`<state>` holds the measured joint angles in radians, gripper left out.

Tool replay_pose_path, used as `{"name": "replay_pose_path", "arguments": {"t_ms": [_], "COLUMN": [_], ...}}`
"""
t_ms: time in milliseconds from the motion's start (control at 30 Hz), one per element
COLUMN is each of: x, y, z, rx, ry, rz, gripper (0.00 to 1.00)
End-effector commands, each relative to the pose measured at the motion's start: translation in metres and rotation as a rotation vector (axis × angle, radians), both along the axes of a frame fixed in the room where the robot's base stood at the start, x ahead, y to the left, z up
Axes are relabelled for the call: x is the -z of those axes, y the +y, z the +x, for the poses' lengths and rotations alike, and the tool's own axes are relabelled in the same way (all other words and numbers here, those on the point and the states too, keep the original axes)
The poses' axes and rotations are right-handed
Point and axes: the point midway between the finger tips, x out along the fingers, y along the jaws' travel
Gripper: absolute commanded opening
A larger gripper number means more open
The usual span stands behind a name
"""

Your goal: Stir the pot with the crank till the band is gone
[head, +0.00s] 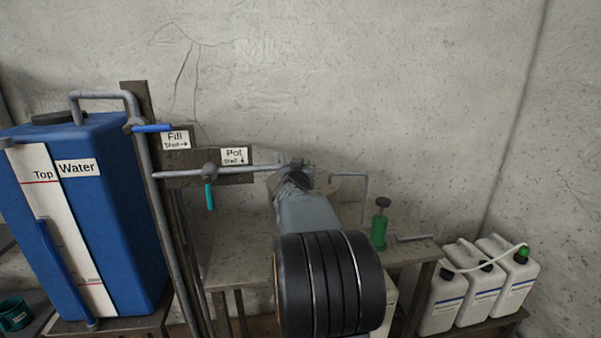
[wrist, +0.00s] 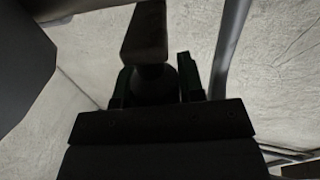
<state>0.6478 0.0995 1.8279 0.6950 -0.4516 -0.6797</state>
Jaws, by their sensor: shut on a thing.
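My gripper (wrist: 153,88) is shut on a dark rounded grip, which I take for the crank's handle (wrist: 147,45), with a brownish flat bar at its end. In the head view my gripper (head: 299,172) is small and dark, beside the grey pipe's end, and my arm covers most of what lies below it. I cannot make out the pot, its contents or any band; they may be hidden behind my arm. The sign "Pot" (head: 234,156) hangs on the wall board left of my gripper.
A blue water tank (head: 130,200) stands at left, with a blue-handled valve (head: 152,128) and a teal-handled valve (head: 209,194) on grey pipes. A green pump bottle (head: 380,230) stands on the bench (head: 232,255). Several white canisters (head: 478,290) stand at right.

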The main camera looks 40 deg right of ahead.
Motion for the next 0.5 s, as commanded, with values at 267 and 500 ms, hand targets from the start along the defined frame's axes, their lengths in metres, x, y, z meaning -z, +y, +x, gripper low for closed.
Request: {"name": "replay_pose_path", "arguments": {"t_ms": [267,500], "x": [-0.0011,-0.0007], "y": [-0.0033,-0.0022], "z": [-0.0030,-0.0019], "rx": [0.008,0.005], "ry": [0.000,0.000], "rz": [-0.003,-0.002], "gripper": [0.00,0.59]}}
